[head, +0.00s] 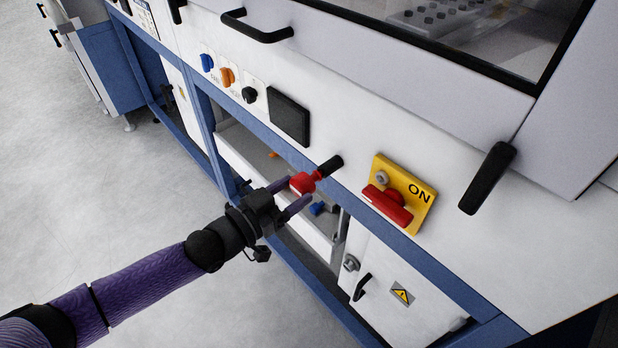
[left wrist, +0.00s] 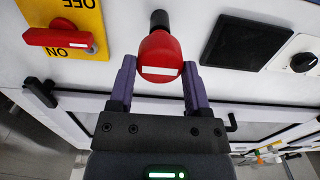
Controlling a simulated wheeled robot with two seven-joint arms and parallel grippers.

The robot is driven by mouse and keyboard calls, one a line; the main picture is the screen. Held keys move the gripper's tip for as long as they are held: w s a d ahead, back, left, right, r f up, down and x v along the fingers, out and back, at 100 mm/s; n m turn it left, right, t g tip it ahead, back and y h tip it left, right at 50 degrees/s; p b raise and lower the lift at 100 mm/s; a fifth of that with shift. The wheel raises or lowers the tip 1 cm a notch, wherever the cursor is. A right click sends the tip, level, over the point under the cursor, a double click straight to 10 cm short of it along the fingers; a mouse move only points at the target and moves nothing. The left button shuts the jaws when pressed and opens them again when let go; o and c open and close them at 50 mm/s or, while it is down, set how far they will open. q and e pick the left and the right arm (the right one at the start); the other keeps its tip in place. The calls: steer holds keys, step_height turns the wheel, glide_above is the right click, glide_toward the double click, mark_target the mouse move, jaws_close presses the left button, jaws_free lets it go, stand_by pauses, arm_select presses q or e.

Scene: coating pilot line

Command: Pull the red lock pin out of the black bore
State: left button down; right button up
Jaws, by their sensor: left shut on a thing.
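The red lock pin (head: 304,182) is at the front edge of the white panel, in line with the black bore (head: 331,166). My left gripper (head: 295,194) is shut on the pin's red head, with one purple finger on each side. The left wrist view shows the red head (left wrist: 160,56) between the two fingers (left wrist: 159,80), and the black bore (left wrist: 159,19) directly behind it. The pin's tip is hidden, so I cannot tell how deep it sits in the bore. My right gripper is not in view.
A yellow plate with a red rotary switch (head: 388,204) marked ON sits right of the bore. A black square panel (head: 289,119) and coloured knobs (head: 227,77) are to the left. A black door handle (head: 487,178) sticks out at the right. Open floor (head: 100,200) lies at the left.

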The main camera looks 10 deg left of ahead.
arm_select(q)
steer(key=shift+s+a, duration=0.25)
steer(key=shift+s, duration=0.05)
steer(key=shift+s+a, duration=0.15)
steer(key=shift+p+v, duration=0.85)
steer(key=shift+v, duration=0.3)
steer(key=p+v, duration=0.1)
steer(key=v, duration=0.1)
steer(key=shift+s+a, duration=0.2)
steer(key=shift+s, duration=0.05)
